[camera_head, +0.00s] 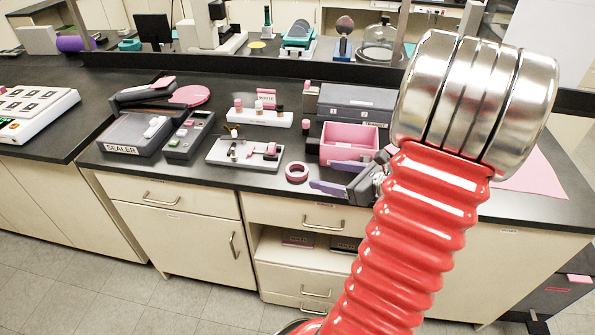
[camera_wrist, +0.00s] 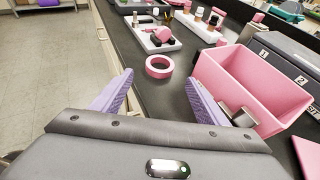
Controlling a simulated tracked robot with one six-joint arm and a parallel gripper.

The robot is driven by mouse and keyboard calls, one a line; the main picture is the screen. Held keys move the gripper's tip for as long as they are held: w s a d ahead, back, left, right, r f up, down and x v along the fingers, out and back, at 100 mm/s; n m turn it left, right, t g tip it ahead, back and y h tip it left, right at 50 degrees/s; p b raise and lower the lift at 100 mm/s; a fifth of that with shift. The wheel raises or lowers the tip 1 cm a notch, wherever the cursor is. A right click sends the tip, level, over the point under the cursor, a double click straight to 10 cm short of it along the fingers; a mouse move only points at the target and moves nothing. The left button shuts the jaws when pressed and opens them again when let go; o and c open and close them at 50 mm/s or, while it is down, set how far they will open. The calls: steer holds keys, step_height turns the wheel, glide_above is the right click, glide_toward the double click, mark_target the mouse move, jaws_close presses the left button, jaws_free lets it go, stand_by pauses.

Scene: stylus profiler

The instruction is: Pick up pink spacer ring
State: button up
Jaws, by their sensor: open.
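The pink spacer ring (camera_head: 297,172) lies flat on the dark counter near its front edge. In the wrist view the ring (camera_wrist: 159,67) sits ahead of my gripper, roughly in line with the gap between the fingers. My gripper (camera_head: 330,175) has two purple fingers, spread apart and empty. In the head view the fingers are just right of the ring and point left toward it. In the wrist view my gripper (camera_wrist: 158,95) is short of the ring, and neither finger visibly touches it.
A pink open bin (camera_wrist: 258,88) stands close to the right finger; it also shows in the head view (camera_head: 349,153). A white tray (camera_head: 222,158) with small parts lies left of the ring. A grey sealer (camera_head: 133,135) is further left. The counter around the ring is clear.

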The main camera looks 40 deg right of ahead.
glide_toward(290, 167)
steer(key=shift+w+f, duration=0.15)
steer(key=shift+f, duration=0.1)
stand_by(0.4)
steer(key=shift+x, duration=2.6)
steer(key=shift+c, duration=0.3)
steer(key=c, duration=1.1)
